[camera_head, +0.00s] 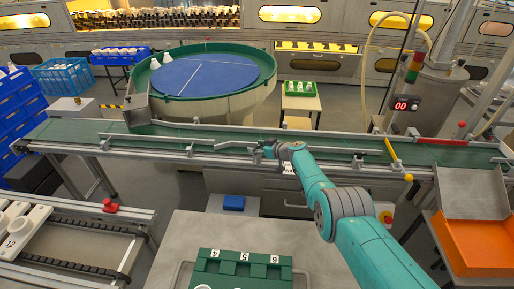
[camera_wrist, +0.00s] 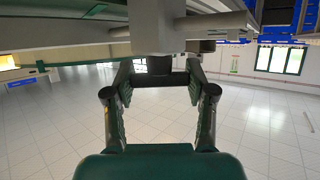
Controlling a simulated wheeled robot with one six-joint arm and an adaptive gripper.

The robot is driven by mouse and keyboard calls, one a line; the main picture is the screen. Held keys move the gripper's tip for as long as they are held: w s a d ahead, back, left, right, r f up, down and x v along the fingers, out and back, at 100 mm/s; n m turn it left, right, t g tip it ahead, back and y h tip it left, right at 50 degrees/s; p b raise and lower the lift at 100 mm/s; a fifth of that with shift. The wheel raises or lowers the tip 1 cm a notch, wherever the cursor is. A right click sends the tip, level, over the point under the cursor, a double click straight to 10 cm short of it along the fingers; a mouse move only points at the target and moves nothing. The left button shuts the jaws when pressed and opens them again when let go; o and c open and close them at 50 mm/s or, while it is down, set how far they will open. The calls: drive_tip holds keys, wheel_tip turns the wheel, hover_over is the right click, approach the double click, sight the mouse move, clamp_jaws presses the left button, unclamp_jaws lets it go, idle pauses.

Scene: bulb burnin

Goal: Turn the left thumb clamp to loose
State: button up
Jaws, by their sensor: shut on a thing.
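My gripper (camera_head: 262,151) reaches over to the near side of the green conveyor (camera_head: 80,132), at the metal guide rail (camera_head: 235,144). In the wrist view my gripper (camera_wrist: 159,72) has its fingertips close together just under a grey metal block (camera_wrist: 157,28). They are shut on a small dark part (camera_wrist: 159,65) below that block, which I take to be the left thumb clamp. Most of the clamp is hidden by the fingers and the block, and its turn angle cannot be read. In the head view my gripper covers it.
A round table with a blue top (camera_head: 215,77) stands behind the conveyor. A yellow lever (camera_head: 397,155) crosses the belt at right, near an orange bin (camera_head: 470,243). A green numbered tray (camera_head: 240,268) and a black-chained rack (camera_head: 75,258) are in front.

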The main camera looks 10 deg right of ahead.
drive_tip(key=shift+f, duration=0.1)
drive_tip(key=o, duration=1.2)
drive_tip(key=shift+s, duration=0.1)
drive_tip(key=shift+c, duration=0.2)
drive_tip(key=shift+r, duration=0.2)
drive_tip(key=shift+d, duration=0.15)
drive_tip(key=shift+s+d+r, duration=0.1)
drive_tip(key=shift+s, duration=0.05)
drive_tip(key=v, duration=1.1)
drive_tip(key=shift+s, duration=0.25)
